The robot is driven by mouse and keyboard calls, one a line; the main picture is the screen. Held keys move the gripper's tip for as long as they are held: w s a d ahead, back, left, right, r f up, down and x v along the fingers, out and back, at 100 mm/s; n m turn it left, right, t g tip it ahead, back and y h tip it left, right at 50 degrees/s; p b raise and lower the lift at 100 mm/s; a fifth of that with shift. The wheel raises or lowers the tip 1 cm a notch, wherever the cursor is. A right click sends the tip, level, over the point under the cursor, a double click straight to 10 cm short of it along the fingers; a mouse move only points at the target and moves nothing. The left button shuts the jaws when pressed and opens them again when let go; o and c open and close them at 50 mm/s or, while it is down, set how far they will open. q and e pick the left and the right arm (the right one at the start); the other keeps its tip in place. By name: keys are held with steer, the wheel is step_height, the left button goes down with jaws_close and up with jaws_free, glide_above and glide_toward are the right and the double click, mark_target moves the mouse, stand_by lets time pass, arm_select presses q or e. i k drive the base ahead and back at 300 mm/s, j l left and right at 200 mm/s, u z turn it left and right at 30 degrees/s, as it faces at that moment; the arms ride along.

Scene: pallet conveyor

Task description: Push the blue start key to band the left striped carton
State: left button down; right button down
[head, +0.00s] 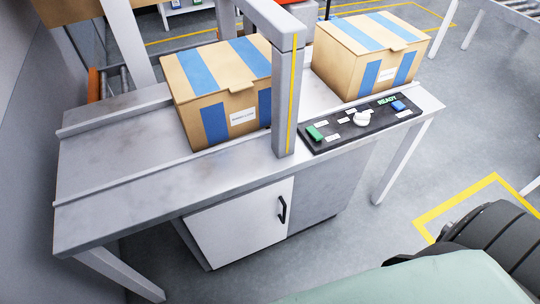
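The left striped carton (196,88) is brown with blue stripes and sits on the metal table, partly behind the grey post of the banding arch (285,100). A second striped carton (350,65) stands to the right of the post. The black control panel (350,128) lies along the table's front right edge. It carries a blue key (398,106) at its right end, a green key (315,132) at its left end, a white knob (361,118) and a lit READY display (387,100). Neither of my grippers is in view.
The metal table (110,210) is bare at its left end, with low rails along it. A white cabinet door (240,225) with a black handle is below. Yellow floor lines (455,204) mark the right, where the floor is open.

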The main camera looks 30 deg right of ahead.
mark_target(397, 106)
steer(key=z, duration=1.75)
steer(key=i+l, duration=0.45)
steer(key=i, duration=0.2)
steer(key=i+l, duration=0.45)
steer(key=i, duration=0.15)
